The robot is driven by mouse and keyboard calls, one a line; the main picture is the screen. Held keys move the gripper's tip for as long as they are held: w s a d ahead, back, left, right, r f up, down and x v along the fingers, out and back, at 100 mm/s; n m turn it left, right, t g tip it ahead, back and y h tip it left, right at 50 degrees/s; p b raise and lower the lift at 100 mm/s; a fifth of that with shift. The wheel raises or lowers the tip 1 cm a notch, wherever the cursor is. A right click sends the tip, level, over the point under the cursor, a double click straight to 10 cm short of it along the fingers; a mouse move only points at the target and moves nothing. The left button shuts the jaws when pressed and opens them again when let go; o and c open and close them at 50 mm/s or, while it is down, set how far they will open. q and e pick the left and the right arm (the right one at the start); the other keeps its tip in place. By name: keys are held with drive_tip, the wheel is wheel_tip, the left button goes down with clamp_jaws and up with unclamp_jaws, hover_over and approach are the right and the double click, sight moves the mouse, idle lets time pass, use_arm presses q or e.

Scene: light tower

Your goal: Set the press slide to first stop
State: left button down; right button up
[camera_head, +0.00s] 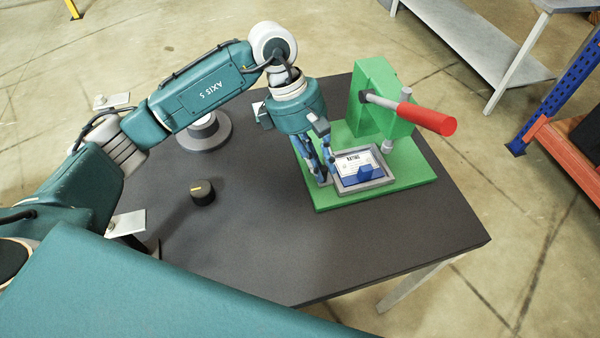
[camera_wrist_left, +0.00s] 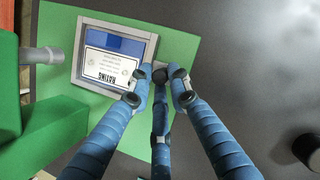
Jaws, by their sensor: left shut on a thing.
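The press (camera_head: 375,100) is a green block on a green base plate (camera_head: 410,175), with a red-handled lever (camera_head: 430,118). Its slide (camera_head: 365,188) is a grey rectangular frame on the plate, holding a white "RATING" card (camera_head: 352,165) and a blue block (camera_head: 366,172). The slide's frame (camera_wrist_left: 115,25) also shows in the left wrist view. My left gripper (camera_head: 328,178) points down at the slide's left edge. In the wrist view its blue fingers (camera_wrist_left: 165,78) are shut on a small dark knob (camera_wrist_left: 160,76) beside the frame; the fingertips partly hide it. My right gripper is not in view.
A black knob with a yellow mark (camera_head: 203,192) stands on the dark table (camera_head: 290,250), left of the press. A round grey base (camera_head: 210,135) stands behind my left arm. The table's front middle is clear. A grey bench (camera_head: 470,45) stands beyond the table.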

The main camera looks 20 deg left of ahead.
use_arm(q)
drive_tip(key=w+d, duration=0.1)
drive_tip(key=d, duration=0.1)
drive_tip(key=w+d+b, duration=0.1)
drive_tip(key=shift+d+f, duration=0.1)
drive_tip(key=shift+d, duration=0.3)
drive_tip(key=shift+s+a, duration=0.2)
drive_tip(key=shift+a, duration=0.1)
drive_tip(key=c, duration=1.7)
unclamp_jaws()
drive_tip(key=shift+c, duration=0.2)
drive_tip(key=shift+o, duration=0.3)
drive_tip(key=shift+d, duration=0.2)
drive_tip(key=shift+w+a+r, duration=0.1)
drive_tip(key=shift+a+r, duration=0.05)
drive_tip(key=shift+r, duration=0.05)
drive_tip(key=shift+a+r, duration=0.15)
drive_tip(key=shift+r, duration=0.15)
drive_tip(key=v, duration=1.1)
drive_tip(key=shift+r, duration=0.1)
